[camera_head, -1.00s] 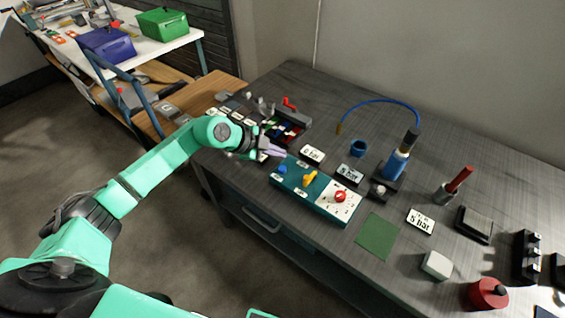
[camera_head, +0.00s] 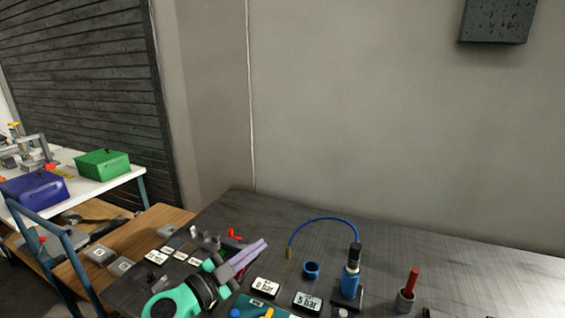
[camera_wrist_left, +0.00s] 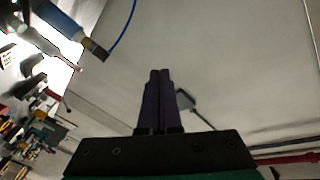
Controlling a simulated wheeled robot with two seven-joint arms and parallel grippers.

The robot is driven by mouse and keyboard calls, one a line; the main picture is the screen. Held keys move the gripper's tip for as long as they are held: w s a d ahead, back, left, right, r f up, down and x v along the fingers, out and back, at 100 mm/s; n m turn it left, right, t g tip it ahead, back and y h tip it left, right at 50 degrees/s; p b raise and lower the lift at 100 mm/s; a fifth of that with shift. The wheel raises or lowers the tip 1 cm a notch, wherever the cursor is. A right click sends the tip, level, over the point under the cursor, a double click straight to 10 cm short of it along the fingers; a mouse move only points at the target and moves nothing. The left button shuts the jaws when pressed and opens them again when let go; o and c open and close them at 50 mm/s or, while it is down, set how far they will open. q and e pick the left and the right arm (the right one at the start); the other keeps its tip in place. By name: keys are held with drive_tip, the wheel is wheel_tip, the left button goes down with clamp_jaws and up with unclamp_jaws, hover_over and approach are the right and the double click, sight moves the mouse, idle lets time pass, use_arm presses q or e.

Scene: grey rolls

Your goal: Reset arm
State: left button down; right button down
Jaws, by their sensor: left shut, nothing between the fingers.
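My left gripper (camera_head: 250,257) is over the left part of the dark table (camera_head: 225,212), its lilac fingers pointing up and to the right. In the left wrist view the gripper (camera_wrist_left: 158,75) has its two dark fingers together, with nothing held between them, against the pale wall. The green arm comes up from the bottom edge in the head view. My right gripper does not show in either view.
On the table stand a "0 bar" block (camera_head: 265,288), a "5 bar" block (camera_head: 307,302), a blue ring (camera_head: 311,270), a blue cylinder with a hose (camera_head: 350,280) and a red-handled tool (camera_head: 411,284). Green (camera_head: 103,164) and blue (camera_head: 34,188) bins stand left.

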use_arm(q)
drive_tip(key=a+n+t+y, duration=0.4)
drive_tip(key=a+n+y, duration=0.7)
drive_tip(key=s+a+f+n+g+y, duration=0.2)
drive_tip(key=s+a+f+g, duration=0.1)
drive_tip(key=a+f, duration=0.15)
drive_tip(key=s+a+f+n+g+y, duration=0.1)
drive_tip(key=s+a+f+n+g, duration=0.1)
drive_tip(key=s+a+f, duration=0.3)
drive_tip(key=s+d+f+m+g+h, duration=0.1)
drive_tip(key=s+d+f+g+h, duration=0.3)
drive_tip(key=s+f+g, duration=0.85)
drive_tip(key=s+f+t+y, duration=0.1)
drive_tip(key=s+f, duration=0.2)
drive_tip(key=f, duration=0.8)
drive_tip(key=s+f+t, duration=0.1)
drive_tip(key=s+f, duration=0.1)
drive_tip(key=f, duration=1)
drive_tip(key=s+a+f+g, duration=0.1)
drive_tip(key=s+a+f, duration=0.1)
drive_tip(key=s+f, duration=1.2)
drive_tip(key=s, duration=0.3)
drive_tip(key=shift+s+f+y, duration=0.2)
drive_tip(key=shift+f+y, duration=0.1)
drive_tip(key=shift+f, duration=0.1)
